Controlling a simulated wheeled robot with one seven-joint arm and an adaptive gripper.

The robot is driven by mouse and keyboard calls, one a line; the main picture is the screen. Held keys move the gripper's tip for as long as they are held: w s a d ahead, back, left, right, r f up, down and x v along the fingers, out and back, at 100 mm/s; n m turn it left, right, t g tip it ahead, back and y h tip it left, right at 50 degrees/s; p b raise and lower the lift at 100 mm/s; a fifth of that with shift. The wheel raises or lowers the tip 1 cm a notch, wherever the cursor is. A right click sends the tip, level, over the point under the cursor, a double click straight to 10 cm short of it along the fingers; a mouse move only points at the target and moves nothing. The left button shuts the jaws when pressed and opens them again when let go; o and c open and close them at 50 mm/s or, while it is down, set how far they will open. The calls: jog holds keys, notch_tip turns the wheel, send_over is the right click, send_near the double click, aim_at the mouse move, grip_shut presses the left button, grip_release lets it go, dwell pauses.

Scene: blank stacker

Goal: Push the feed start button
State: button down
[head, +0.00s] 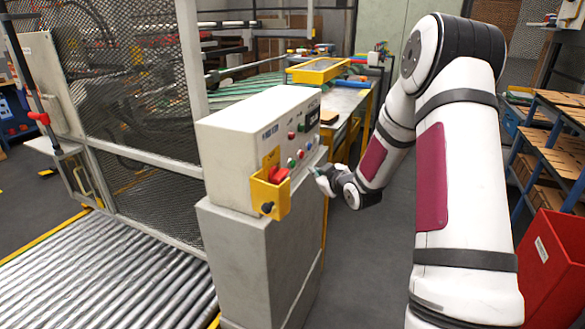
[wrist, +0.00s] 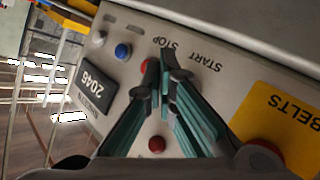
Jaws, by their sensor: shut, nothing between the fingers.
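The control box (head: 235,135) has a sloped face with several coloured buttons. In the head view a green button (head: 291,162) and a red button (head: 300,153) show low on it. My gripper (head: 318,172) is at the right of this face, close to its lower edge. In the wrist view the panel is upside down, with a START label (wrist: 205,60) and a STOP label (wrist: 172,43). My gripper (wrist: 168,62) is shut and empty, its tips over the panel just beside these labels. The fingers hide part of the button row, and I cannot tell whether they touch it.
A yellow bracket (head: 270,190) with a red button juts from the box's front; a yellow BELTS plate (wrist: 280,120) shows in the wrist view. A mesh fence (head: 130,90) and roller conveyor (head: 110,270) are left. A red bin (head: 553,265) is right. Floor between is free.

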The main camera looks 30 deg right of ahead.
aim_at(292, 164)
jog(key=shift+w+a+b, duration=0.55)
jog(key=shift+w+a, duration=0.5)
jog(key=shift+w, duration=0.25)
jog(key=shift+w, duration=0.1)
dwell(0.5)
jog(key=shift+w+a, duration=0.2)
